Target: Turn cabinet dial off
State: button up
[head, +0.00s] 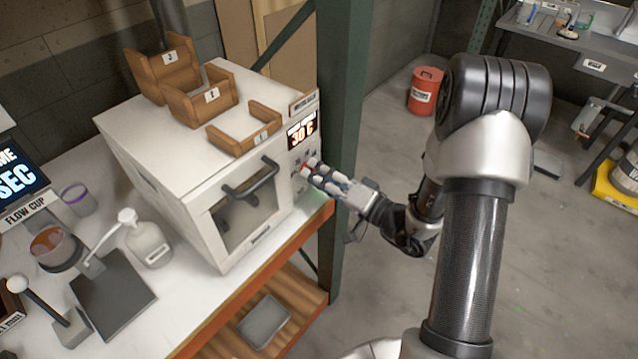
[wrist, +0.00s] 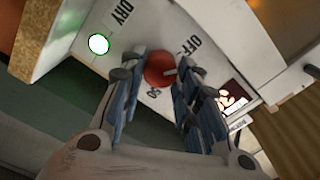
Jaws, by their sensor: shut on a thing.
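The white cabinet (head: 165,165) stands on the bench in the head view. Its front has a window door with a dark handle (head: 249,182) and a control panel on the right. In the wrist view the round red dial (wrist: 160,70) sits on the white panel, with "OFF" printed beside it and "DRY" farther up. A pale mark shows on the dial, too small to read its setting surely. My gripper (head: 308,167) is at the panel, its blue-grey fingers on either side of the dial and shut on it. In the head view the fingers mostly hide the dial.
A lit display (head: 302,130) reading "30 C" is above the dial. A green-ringed white button (wrist: 99,44) is left of it in the wrist view. Wooden holders (head: 207,101) stand on the cabinet. A green post (head: 342,130) rises close behind my gripper. A bottle (head: 150,243) stands left.

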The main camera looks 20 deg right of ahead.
jog(key=shift+n, duration=1.6)
jog(key=o, duration=1.1)
jog(key=v, duration=1.2)
